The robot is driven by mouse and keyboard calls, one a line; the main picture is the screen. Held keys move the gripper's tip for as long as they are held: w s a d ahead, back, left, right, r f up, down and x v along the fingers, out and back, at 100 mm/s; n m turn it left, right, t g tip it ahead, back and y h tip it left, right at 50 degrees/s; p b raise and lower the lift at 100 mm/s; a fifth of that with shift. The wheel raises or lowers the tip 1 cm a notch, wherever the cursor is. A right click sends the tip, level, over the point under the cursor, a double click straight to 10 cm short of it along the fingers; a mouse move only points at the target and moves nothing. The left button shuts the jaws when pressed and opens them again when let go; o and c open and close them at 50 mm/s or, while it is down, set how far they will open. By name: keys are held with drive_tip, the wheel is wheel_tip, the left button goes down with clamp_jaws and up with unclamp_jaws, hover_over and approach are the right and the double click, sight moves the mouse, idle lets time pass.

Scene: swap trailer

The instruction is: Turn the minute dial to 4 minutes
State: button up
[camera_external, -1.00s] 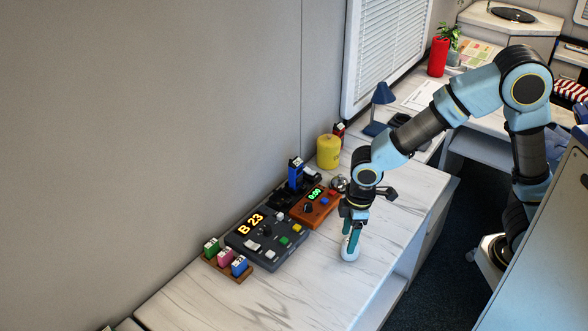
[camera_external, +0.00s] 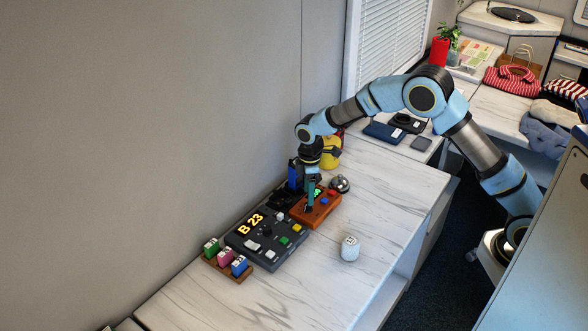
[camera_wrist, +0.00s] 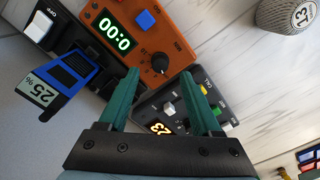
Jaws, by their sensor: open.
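The orange timer box (camera_external: 325,211) stands on the marble counter; its green display (camera_wrist: 117,31) reads 00:00 in the wrist view. The black minute dial (camera_wrist: 159,64) sits on its face with a pale pointer mark. My gripper (camera_wrist: 161,74) is open and empty, with green fingers pointing down at the box. In the wrist view the dial appears in the gap just beyond the fingertips; I cannot tell if they touch it. In the external view my gripper (camera_external: 310,204) covers the dial's end of the box.
A dark panel (camera_external: 268,240) showing B 23 stands beside the timer. A blue button (camera_wrist: 148,18) sits on the timer. A silver bell (camera_external: 340,183) and a white cylinder (camera_external: 349,248) stand nearby.

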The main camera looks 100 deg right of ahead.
sight(308, 207)
drive_tip(key=shift+f+p, duration=0.35)
drive_tip(key=shift+f, duration=2)
clamp_jaws()
